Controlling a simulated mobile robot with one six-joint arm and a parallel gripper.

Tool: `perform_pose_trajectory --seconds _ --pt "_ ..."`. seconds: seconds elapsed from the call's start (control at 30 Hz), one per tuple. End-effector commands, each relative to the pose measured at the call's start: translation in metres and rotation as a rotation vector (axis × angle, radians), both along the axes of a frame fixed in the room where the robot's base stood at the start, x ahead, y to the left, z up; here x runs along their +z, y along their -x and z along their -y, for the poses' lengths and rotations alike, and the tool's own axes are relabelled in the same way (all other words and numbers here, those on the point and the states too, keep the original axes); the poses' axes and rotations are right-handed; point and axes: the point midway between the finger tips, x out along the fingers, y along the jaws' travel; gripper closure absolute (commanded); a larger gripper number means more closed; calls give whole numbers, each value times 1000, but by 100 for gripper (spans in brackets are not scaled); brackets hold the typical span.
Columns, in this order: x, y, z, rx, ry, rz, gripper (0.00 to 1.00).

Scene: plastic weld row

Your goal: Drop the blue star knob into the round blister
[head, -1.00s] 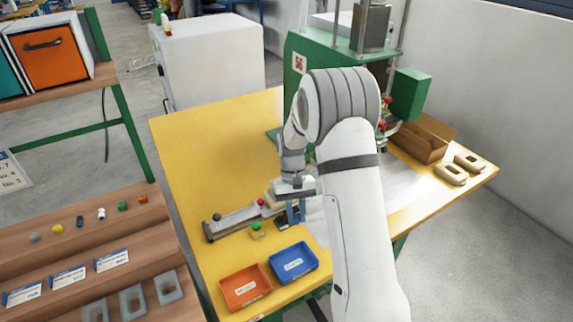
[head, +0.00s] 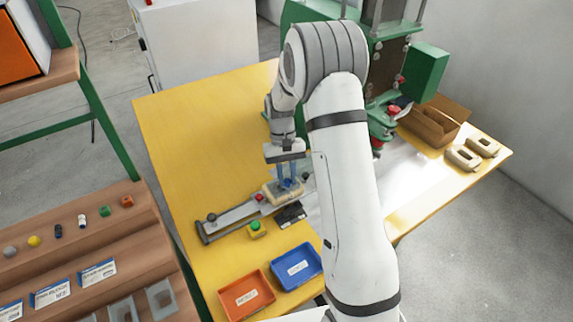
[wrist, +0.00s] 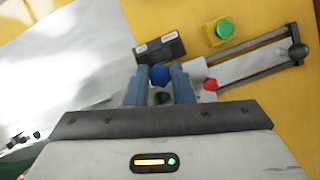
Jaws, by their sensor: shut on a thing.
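My gripper (head: 289,183) is over the tan block (head: 270,196) on the slide rail, fingers pointing down. In the wrist view the blue star knob (wrist: 160,75) is between the two blue fingertips, which are shut on it. A dark round shape (wrist: 162,98) shows between the fingers, partly hidden by them and the knob. I cannot tell for sure that it is the round blister. In the head view the knob is too small to tell apart from the blue fingers.
A slide rail (wrist: 250,62) with a dark end knob lies beside a red knob (wrist: 210,85). A green button on a yellow box (wrist: 224,30) and a black box (wrist: 159,49) are close by. Orange (head: 247,295) and blue (head: 296,267) trays lie at the front. The green press stands behind.

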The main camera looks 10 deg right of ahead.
Motion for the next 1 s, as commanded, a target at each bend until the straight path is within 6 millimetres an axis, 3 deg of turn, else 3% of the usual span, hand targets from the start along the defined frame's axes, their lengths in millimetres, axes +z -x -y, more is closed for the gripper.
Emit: perform_pose_trajectory --seconds 0.17,0.27,0.5,0.7,0.83,1.0 --pt "-2 -2 1 -66 -1 -1 99" --pt "-5 -6 0 -243 -1 -3 99" --pt "-18 -33 -1 -963 -1 -3 99" --pt "-24 -53 6 -1403 -1 -2 99" --pt "-27 -58 9 -1514 0 0 99" --pt "-34 -59 10 -1532 1 -1 99"
